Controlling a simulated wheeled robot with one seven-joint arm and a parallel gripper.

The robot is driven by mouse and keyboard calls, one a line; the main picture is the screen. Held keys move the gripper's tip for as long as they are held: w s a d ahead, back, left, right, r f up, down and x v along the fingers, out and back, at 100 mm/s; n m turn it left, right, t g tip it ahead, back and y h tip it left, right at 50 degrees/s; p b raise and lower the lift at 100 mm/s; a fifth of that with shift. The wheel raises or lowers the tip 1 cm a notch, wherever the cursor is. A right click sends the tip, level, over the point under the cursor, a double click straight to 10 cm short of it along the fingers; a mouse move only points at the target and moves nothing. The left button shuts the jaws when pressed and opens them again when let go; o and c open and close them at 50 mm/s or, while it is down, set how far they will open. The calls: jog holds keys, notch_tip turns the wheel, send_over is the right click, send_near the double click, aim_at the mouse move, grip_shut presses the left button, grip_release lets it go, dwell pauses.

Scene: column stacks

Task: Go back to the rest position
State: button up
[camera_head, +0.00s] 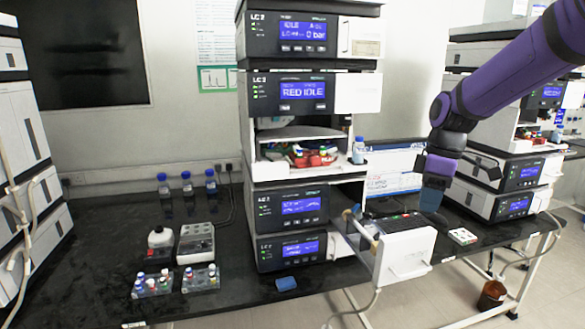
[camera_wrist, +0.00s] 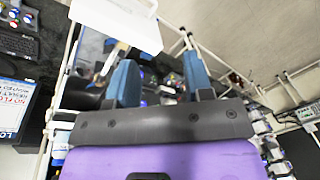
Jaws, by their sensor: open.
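My purple arm reaches in from the upper right in the head view. My gripper (camera_head: 432,200) hangs at its end, pointing down above the bench, right of the central instrument stack (camera_head: 290,205). In the wrist view my gripper (camera_wrist: 160,72) shows two blue fingers spread apart with nothing held between them. The pulled-out white drawer (camera_head: 405,254) of the stack is just below and left of the gripper in the head view. A white panel, probably this drawer (camera_wrist: 118,22), shows beyond the fingers in the wrist view.
A monitor (camera_head: 393,168) stands behind the gripper. A second instrument stack (camera_head: 515,172) is close on the right, with a small white tray (camera_head: 462,236) before it. Vial racks (camera_head: 152,285) and blue-capped bottles (camera_head: 188,183) stand on the left bench. The aisle in front is free.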

jog(key=s+r+m+t, duration=0.2)
jog(key=s+m, duration=0.2)
jog(key=s, duration=0.4)
jog(key=s+d+r+m+t+h, duration=0.1)
jog(key=s+r+m+t, duration=0.1)
jog(key=s, duration=0.6)
jog(key=s+r+m+t, duration=0.2)
jog(key=s+m, duration=0.4)
jog(key=s, duration=0.3)
jog(key=shift+d+r+h, duration=0.3)
jog(key=shift+r+h, duration=0.1)
jog(key=shift+r, duration=0.35)
jog(key=shift+s, duration=0.1)
jog(key=shift+c, duration=0.2)
